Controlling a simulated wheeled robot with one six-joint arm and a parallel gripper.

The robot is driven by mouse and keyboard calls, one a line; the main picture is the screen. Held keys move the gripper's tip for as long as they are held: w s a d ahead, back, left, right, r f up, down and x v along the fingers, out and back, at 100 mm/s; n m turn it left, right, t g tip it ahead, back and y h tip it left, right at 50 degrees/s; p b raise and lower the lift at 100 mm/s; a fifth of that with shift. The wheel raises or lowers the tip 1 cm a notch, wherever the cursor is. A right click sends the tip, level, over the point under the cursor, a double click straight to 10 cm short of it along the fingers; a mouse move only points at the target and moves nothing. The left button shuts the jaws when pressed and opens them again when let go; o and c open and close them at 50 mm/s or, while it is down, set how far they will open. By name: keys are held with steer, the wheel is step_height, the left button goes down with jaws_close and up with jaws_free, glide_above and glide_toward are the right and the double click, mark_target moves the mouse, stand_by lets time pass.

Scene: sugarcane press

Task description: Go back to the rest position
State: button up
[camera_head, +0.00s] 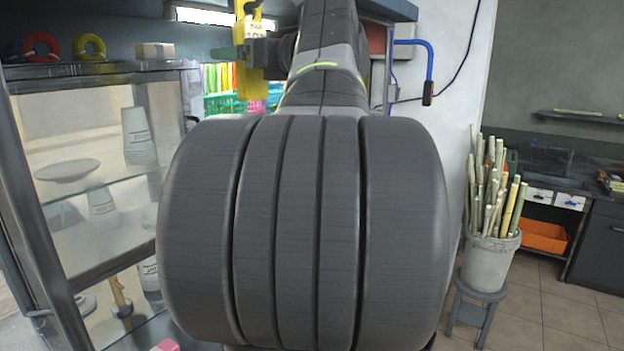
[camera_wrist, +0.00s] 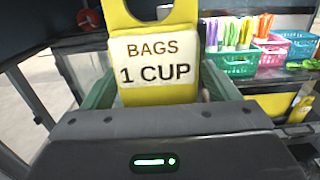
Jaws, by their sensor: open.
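My gripper (camera_wrist: 158,78) is open in the wrist view, with one greenish finger on each side of a yellow tag (camera_wrist: 155,88). The tag has a hole at its top and a white label reading "BAGS 1 CUP". I cannot tell whether the fingers touch it. In the head view my gripper (camera_head: 262,52) is small and partly hidden behind my arm, beside the yellow tag (camera_head: 248,78) at the top. My large dark arm link fills the middle of the head view.
A glass cabinet (camera_head: 95,170) stands close on the left. A bucket of cane stalks (camera_head: 488,262) sits on a stool (camera_head: 478,300) at the right. A blue lever (camera_head: 428,62) juts out beside my arm. Baskets (camera_wrist: 238,62) with colourful items stand behind the tag. Tiled floor is clear at the lower right.

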steer(key=b+v, duration=0.3)
steer(key=v, duration=1)
steer(key=p+x, duration=0.3)
steer(key=x, duration=1.1)
steer(key=r+v, duration=0.2)
steer(key=v, duration=0.8)
steer(key=shift+s+d, duration=0.2)
steer(key=shift+d, duration=0.1)
steer(key=shift+f, duration=0.2)
